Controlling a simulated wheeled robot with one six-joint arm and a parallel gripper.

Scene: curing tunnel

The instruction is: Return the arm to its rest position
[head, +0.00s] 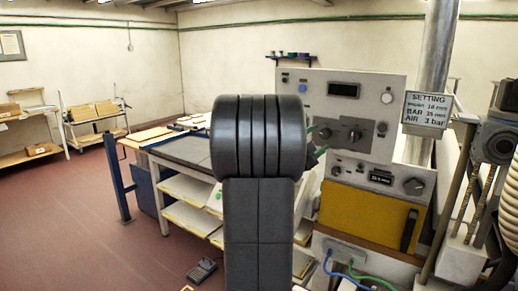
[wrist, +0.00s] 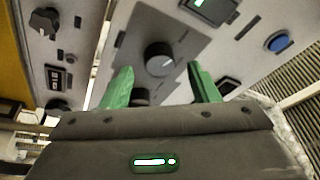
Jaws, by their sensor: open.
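My arm rises in the middle of the head view and hides part of the control cabinet (head: 388,90). The green fingertips of my gripper (head: 316,140) show just right of the arm, in front of the cabinet's lower panel. In the wrist view my gripper (wrist: 160,86) is open, its two green fingers apart with nothing held between them. A dark round knob (wrist: 160,58) on a grey plate lies beyond the gap between the fingers. I cannot tell how far the fingertips are from it.
The wrist view also shows a blue button (wrist: 278,42). A yellow door (head: 368,218) is below the panel, and a sign (head: 426,110) hangs by a metal pipe. A workbench (head: 160,150) with shelves stands left of my arm. The red floor (head: 70,220) at left is open.

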